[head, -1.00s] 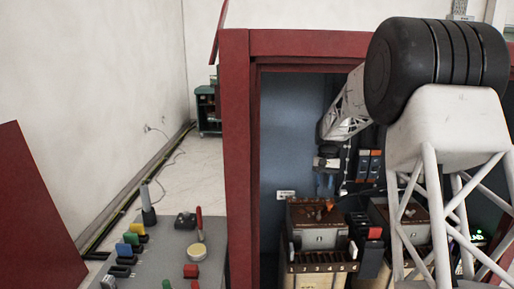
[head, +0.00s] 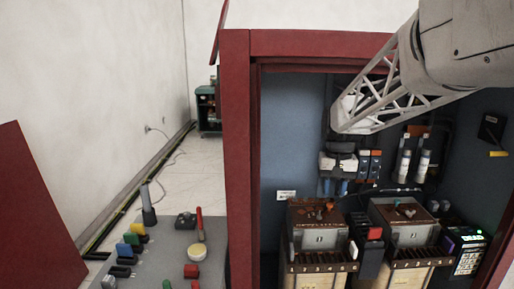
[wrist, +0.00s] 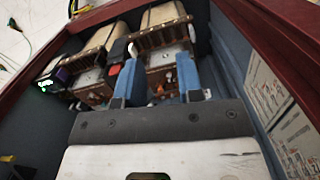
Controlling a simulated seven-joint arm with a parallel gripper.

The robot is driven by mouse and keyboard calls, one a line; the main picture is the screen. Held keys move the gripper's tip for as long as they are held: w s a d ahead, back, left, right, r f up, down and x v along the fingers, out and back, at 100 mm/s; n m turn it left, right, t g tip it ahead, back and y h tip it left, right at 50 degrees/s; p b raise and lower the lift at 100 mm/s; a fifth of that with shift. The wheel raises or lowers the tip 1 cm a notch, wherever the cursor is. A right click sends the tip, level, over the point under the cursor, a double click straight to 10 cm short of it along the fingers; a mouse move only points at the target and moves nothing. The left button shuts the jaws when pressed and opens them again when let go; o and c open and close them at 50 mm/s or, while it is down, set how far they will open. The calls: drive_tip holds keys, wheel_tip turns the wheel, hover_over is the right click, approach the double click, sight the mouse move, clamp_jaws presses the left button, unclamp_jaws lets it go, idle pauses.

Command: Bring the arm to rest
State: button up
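My arm reaches into the red cabinet (head: 237,150) from the upper right in the head view. My gripper (head: 335,187) points down inside the cabinet, above the left transformer (head: 318,239), which is marked 1. In the wrist view my gripper (wrist: 158,82) has its two blue fingers well apart with nothing held between them. The left transformer's brown top, with small orange and pale parts, lies below and beyond the fingers. A second transformer (head: 404,234) stands to its right in the head view.
Breakers (head: 369,165) are on the cabinet's back wall, close to the right of my gripper. A lit keypad device (head: 467,252) stands at the right. A grey bench (head: 165,255) with buttons and tools is outside at the left. Printed sheets (wrist: 275,110) line one cabinet wall.

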drive_tip(key=s+a+f+t, duration=0.1)
drive_tip(key=s+f, duration=0.1)
drive_tip(key=s, duration=1.4)
drive_tip(key=s+a+f+n+t, duration=0.1)
drive_tip(key=s+f+t, duration=0.1)
drive_tip(key=s, duration=1.4)
drive_tip(key=shift+s+a+f, duration=0.2)
drive_tip(key=shift+s+a, duration=0.05)
drive_tip(key=shift+a, duration=0.1)
